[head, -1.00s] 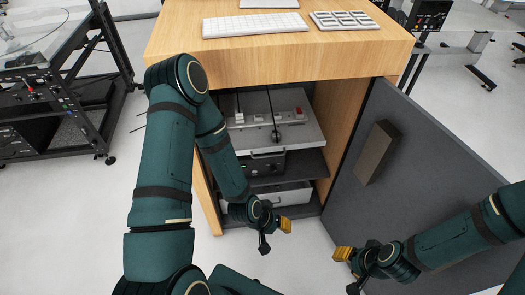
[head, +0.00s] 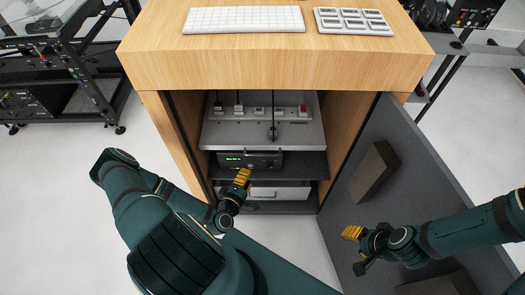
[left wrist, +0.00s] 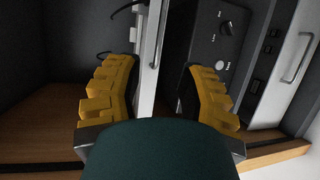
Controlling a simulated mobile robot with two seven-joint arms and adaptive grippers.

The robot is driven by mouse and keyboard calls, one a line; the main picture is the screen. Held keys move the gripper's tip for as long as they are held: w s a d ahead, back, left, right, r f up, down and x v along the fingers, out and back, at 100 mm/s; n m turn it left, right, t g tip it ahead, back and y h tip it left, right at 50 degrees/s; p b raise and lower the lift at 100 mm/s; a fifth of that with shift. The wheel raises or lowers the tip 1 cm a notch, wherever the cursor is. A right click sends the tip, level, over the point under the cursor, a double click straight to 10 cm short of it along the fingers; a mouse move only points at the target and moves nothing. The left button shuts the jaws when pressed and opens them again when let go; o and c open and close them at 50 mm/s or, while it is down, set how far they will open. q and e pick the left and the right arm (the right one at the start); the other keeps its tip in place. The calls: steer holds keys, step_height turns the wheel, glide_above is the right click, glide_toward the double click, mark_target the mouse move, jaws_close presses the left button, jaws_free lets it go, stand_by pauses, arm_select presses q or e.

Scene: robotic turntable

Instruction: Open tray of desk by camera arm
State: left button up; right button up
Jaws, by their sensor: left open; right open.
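The wooden desk (head: 270,68) stands ahead with its cabinet open below the top. Inside is a grey upper tray (head: 240,135) carrying sockets and switches. Below it are a black device (head: 236,160) with a green display and a white lower drawer (head: 292,192) with a handle. My left gripper (head: 242,178) is open and empty in front of the black device. In the left wrist view its yellow fingers (left wrist: 156,95) spread apart, with the white tray edge (left wrist: 148,55) between them in the picture; contact cannot be told. My right gripper (head: 352,233) is open before the door.
The dark cabinet door (head: 410,170) is swung open at the right, with a brown block handle (head: 374,172). A keyboard (head: 244,19) and a keypad (head: 353,21) lie on the desktop. A black frame (head: 85,75) stands at the left. Floor to the left is clear.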

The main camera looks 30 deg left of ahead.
mark_target(261, 155)
arm_select(q)
steer(key=b+x, duration=0.2)
steer(key=x, duration=1.1)
steer(key=shift+w, duration=0.2)
jaws_close()
